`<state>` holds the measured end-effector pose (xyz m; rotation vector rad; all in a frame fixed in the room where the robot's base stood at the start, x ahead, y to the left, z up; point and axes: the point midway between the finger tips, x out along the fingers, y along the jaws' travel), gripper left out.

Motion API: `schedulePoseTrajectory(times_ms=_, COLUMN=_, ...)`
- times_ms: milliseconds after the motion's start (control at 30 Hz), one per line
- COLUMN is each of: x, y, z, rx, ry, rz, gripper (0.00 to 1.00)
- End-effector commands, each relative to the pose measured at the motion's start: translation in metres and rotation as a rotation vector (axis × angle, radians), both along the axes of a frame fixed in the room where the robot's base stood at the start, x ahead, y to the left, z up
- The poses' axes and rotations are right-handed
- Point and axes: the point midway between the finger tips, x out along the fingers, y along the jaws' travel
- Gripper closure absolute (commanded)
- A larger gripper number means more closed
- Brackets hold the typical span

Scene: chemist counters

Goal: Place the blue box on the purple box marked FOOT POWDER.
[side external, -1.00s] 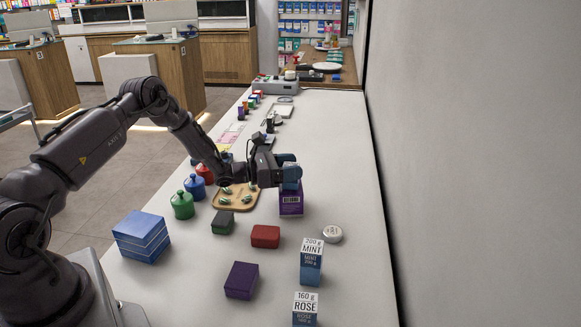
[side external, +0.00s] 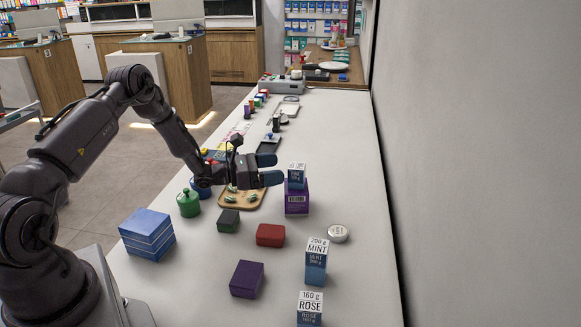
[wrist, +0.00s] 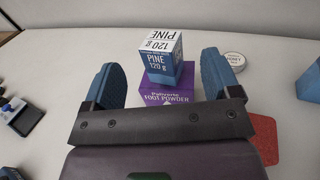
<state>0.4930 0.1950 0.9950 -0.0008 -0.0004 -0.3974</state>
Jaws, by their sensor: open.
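The blue box (side external: 296,177), with a white top and PINE 120 g lettering, sits upright on top of the purple box (side external: 297,200). In the wrist view the blue box (wrist: 165,62) rests on the purple FOOT POWDER box (wrist: 168,95), turned a little relative to it. My gripper (side external: 270,170) is open and empty, just left of the blue box in the side view. In the wrist view its two blue fingers (wrist: 161,82) stand apart on either side, with clear gaps to the box.
A red box (side external: 270,235), a dark green box (side external: 229,220) and a wooden tray (side external: 256,201) lie near. A round white tin (side external: 338,233), a MINT box (side external: 316,262), a ROSE box (side external: 310,310) and a dark purple box (side external: 246,279) stand nearer the camera. The counter's right side is mostly clear.

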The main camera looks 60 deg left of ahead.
Motion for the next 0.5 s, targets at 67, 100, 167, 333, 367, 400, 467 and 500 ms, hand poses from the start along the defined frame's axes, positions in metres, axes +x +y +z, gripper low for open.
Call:
schedulePoseTrajectory(times_ms=67, x=-0.016, y=0.008, z=0.0, rx=0.0, ry=0.001, rz=0.004, gripper=0.17)
schedulePoseTrajectory(times_ms=100, x=-0.023, y=0.011, z=0.0, rx=0.0, ry=0.001, rz=0.003, gripper=0.17)
schedulePoseTrajectory(times_ms=167, x=-0.032, y=0.014, z=0.0, rx=-0.001, ry=0.001, rz=0.003, gripper=0.17)
schedulePoseTrajectory(times_ms=333, x=-0.048, y=0.02, z=0.0, rx=0.001, ry=0.001, rz=0.0, gripper=0.17)
schedulePoseTrajectory(times_ms=367, x=-0.049, y=0.02, z=0.001, rx=0.005, ry=0.0, rz=-0.005, gripper=0.17)
schedulePoseTrajectory(times_ms=400, x=-0.05, y=0.017, z=0.005, rx=0.017, ry=-0.002, rz=-0.021, gripper=0.17)
schedulePoseTrajectory(times_ms=467, x=-0.049, y=0.008, z=0.015, rx=0.05, ry=-0.004, rz=-0.065, gripper=0.17)
schedulePoseTrajectory(times_ms=500, x=-0.047, y=-0.003, z=0.026, rx=0.088, ry=-0.005, rz=-0.114, gripper=0.17)
